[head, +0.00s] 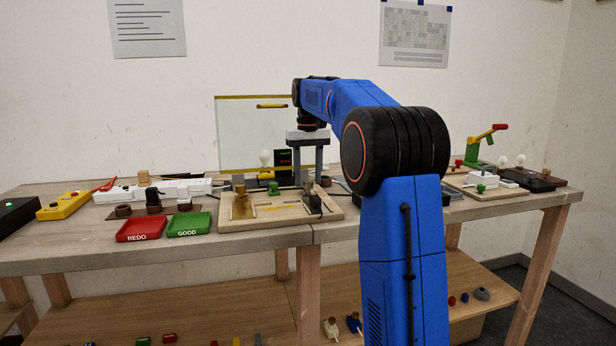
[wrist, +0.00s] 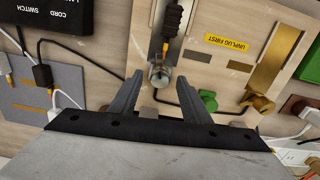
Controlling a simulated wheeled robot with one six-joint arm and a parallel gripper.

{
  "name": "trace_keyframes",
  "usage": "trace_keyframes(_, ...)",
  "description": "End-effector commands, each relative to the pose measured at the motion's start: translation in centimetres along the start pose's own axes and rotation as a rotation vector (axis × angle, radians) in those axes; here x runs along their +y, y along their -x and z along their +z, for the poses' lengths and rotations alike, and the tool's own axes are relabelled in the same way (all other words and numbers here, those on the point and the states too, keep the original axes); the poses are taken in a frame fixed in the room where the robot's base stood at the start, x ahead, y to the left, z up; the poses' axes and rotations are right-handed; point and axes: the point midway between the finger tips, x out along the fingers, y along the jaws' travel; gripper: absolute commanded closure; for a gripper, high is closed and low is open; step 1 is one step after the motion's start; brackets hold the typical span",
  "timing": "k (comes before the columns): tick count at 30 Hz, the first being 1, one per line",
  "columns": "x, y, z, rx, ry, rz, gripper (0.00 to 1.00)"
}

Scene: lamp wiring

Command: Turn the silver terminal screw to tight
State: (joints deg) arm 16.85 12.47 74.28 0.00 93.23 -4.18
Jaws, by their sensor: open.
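The silver terminal screw (wrist: 160,76) shows in the wrist view as a round metallic head at the end of a grey metal strip on the wooden board (head: 280,223). My gripper (wrist: 158,80) is open, with the screw head showing between its two fingertips; I cannot tell the height left between them. I see no finger touching the screw. In the head view my gripper (head: 308,178) points straight down over the board's right part, and the silver screw cannot be made out there. A brass screw (wrist: 258,101) sits to the right in the wrist view.
A green piece (wrist: 208,101) and a yellow "UNPLUG FIRST" label (wrist: 227,41) are near the screw. A black cord and switch box (wrist: 55,12) lie left. Red REDO (head: 141,229) and green GOOD (head: 189,225) trays stand left of the board. A clear panel (head: 245,135) stands behind.

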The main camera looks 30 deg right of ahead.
Motion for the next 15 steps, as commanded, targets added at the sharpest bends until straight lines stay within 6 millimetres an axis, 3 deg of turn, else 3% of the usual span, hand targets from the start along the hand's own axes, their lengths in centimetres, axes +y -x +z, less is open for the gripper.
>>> trace_keyframes(1, 0.00, 0.01, 0.00, 0.000, 0.000, 0.000, 0.64)
trace_keyframes(5, 0.00, 0.01, 0.00, 0.000, 0.000, 0.000, 0.95)
trace_keyframes(6, 0.00, 0.02, 0.00, 0.000, 0.000, 0.000, 0.98)
trace_keyframes(15, 0.02, 0.02, 0.01, 0.000, -0.103, 0.000, 0.98)
